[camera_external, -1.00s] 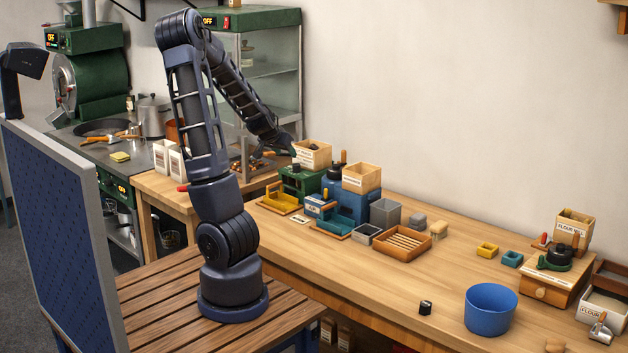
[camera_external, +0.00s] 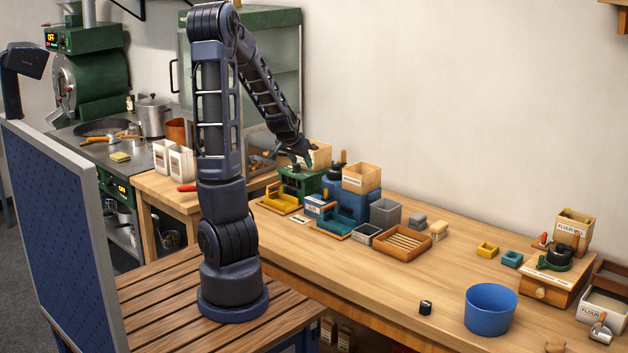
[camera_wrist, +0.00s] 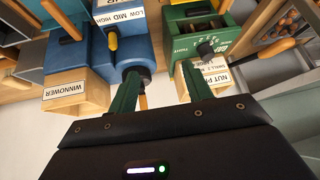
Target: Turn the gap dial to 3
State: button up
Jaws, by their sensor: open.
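The green machine (camera_external: 299,181) stands on the bench, with a wooden hopper (camera_external: 320,155) on it. In the wrist view the green machine (camera_wrist: 192,22) fills the upper middle right. A dark knob (camera_wrist: 206,47) shows on it, with small pale markings around it; I take it for the gap dial, but its setting is too small to read. My gripper (camera_external: 306,160) hangs at the machine's top, partly covering the hopper. In the wrist view my gripper (camera_wrist: 160,70) is open and empty, its right finger close to the knob; contact cannot be told.
The blue winnower (camera_external: 347,202) stands just right of the green machine, and in the wrist view the winnower (camera_wrist: 120,40) is near my left finger. A yellow tray (camera_external: 281,201) and a teal tray (camera_external: 331,225) lie in front.

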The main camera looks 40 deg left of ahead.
jog(key=s+d+r, duration=0.2)
jog(key=d, duration=0.2)
jog(key=s+d+r+m+g, duration=0.1)
jog(key=s+d+r, duration=0.1)
jog(key=d, duration=0.3)
jog(key=s+d+r, duration=0.2)
jog(key=s+d, duration=0.1)
jog(key=d, duration=0.2)
jog(key=shift+s+r+g+y, duration=0.3)
jog(key=shift+g, duration=0.1)
dwell(0.4)
jog(key=shift+c, duration=1.4)
jog(key=m+g+h, duration=0.2)
jog(key=m+h, duration=0.3)
jog(key=m, duration=0.5)
send_near(296, 168)
jog(key=x, duration=0.5)
jog(key=w+a+x, duration=0.1)
jog(key=x, duration=0.2)
jog(key=shift+w+d, duration=0.1)
